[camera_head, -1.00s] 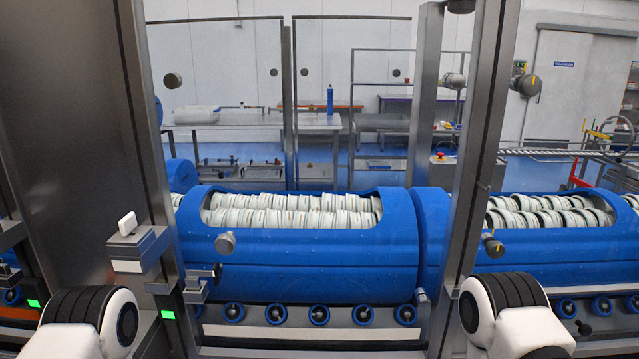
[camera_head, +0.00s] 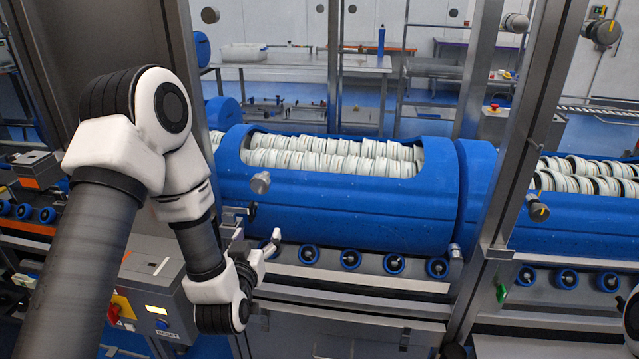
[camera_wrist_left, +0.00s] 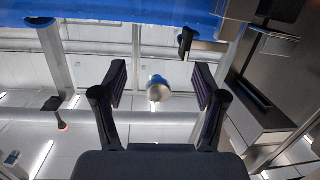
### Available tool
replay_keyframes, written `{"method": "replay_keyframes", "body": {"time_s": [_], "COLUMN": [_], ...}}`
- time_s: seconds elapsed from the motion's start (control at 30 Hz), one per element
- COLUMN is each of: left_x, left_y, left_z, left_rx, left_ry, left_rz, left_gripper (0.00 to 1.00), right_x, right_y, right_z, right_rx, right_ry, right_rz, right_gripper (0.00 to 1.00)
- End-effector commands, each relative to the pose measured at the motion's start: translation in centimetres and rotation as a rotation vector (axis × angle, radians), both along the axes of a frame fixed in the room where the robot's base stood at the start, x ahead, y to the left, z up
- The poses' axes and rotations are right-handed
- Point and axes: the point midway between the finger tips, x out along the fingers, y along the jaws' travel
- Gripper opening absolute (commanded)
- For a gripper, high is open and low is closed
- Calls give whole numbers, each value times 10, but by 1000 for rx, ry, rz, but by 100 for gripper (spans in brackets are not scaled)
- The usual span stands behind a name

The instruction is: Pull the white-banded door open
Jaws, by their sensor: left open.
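A pale metal knob (camera_head: 260,183) stands out in front of the blue drum, on what looks like a see-through door panel. The panel's outline is hard to make out, and I cannot clearly tell a white band on it. My left gripper (camera_head: 272,244) is low and just right of this knob in the head view, apart from it. In the left wrist view my left gripper (camera_wrist_left: 160,84) is open, its two dark fingers spread. A round metal knob (camera_wrist_left: 158,90) shows between them, beyond the fingertips and not gripped. My right gripper is out of view.
The blue drum (camera_head: 330,205) holds rows of white discs. Blue rollers (camera_head: 350,259) line the front.

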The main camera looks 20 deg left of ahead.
Motion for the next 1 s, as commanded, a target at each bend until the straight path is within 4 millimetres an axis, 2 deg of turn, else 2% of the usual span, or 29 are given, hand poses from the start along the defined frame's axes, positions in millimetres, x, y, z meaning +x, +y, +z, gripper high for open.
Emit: {"method": "replay_keyframes", "body": {"time_s": [0.03,0.1,0.2,0.37,0.6,0.73,0.93,0.97,1.0], "left_x": [5,8,12,31,73,84,85,85,85], "left_y": [7,11,13,19,33,36,37,37,37], "left_z": [30,57,76,79,78,75,74,74,74], "left_rx": [-15,-28,-32,-31,-30,-30,-30,-30,-30], "left_ry": [-60,-116,-152,-153,-150,-148,-148,-148,-148], "left_rz": [18,27,30,29,27,27,26,26,26], "left_gripper": [72,72,72,72,72,72,72,68,54], "right_x": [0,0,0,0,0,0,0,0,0], "right_y": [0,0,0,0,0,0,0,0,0], "right_z": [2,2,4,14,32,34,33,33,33], "right_rx": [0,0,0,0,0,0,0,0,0], "right_ry": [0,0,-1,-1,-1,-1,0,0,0], "right_rz": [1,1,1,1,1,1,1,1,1], "right_gripper": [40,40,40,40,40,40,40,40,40]}}
